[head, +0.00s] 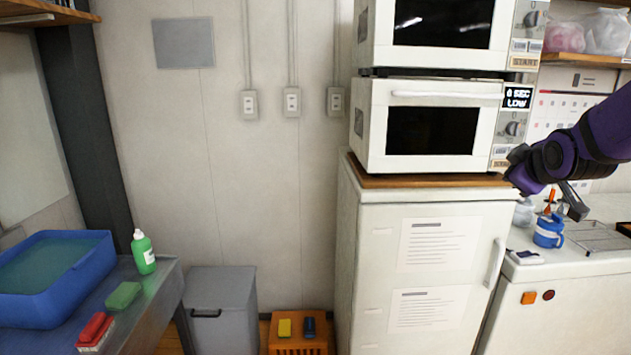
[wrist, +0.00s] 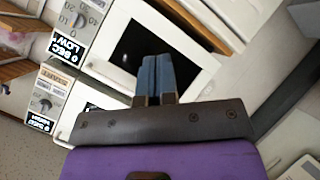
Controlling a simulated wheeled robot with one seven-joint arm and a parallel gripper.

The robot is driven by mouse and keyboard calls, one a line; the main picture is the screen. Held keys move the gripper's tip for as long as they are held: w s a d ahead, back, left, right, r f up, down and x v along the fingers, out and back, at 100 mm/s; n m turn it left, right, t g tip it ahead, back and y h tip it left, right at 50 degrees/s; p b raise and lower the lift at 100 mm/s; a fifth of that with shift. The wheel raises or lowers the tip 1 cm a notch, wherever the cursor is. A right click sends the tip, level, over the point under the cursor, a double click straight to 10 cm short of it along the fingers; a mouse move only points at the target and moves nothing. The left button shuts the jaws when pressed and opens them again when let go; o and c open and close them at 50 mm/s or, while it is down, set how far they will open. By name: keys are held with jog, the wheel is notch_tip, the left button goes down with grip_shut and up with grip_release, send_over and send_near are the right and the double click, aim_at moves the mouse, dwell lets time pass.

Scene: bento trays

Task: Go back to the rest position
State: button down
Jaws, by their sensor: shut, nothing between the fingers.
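My gripper (wrist: 156,76) shows in the wrist view with its two blue-grey fingers pressed together and nothing between them. In the head view my purple arm reaches in from the right edge, and the gripper (head: 576,205) points down in front of the right counter, right of the lower microwave (head: 432,125). The fingertips look close to a blue and white mug (head: 548,231) in the picture; I cannot tell the distance. In the wrist view the microwaves appear tilted behind the fingers.
Stacked microwaves stand on a white fridge (head: 430,270). The right counter holds a wire rack (head: 600,237). At left, a metal table carries a blue basin (head: 95,262) and green bottle (head: 143,252). A grey bin (head: 220,305) and orange crate (head: 297,345) stand on the floor.

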jog(key=s+a+m+g+y, duration=0.1)
jog(key=s+a+m+g, duration=0.2)
jog(key=s, duration=1.1)
jog(key=s+a+m+g+y, duration=0.1)
jog(key=s+a+m+g, duration=0.3)
jog(key=s, duration=1)
jog(key=a+m, duration=0.1)
jog(key=a, duration=0.2)
jog(key=shift+s+a+r, duration=0.2)
jog(key=shift+s+r, duration=0.05)
jog(key=shift+r, duration=0.05)
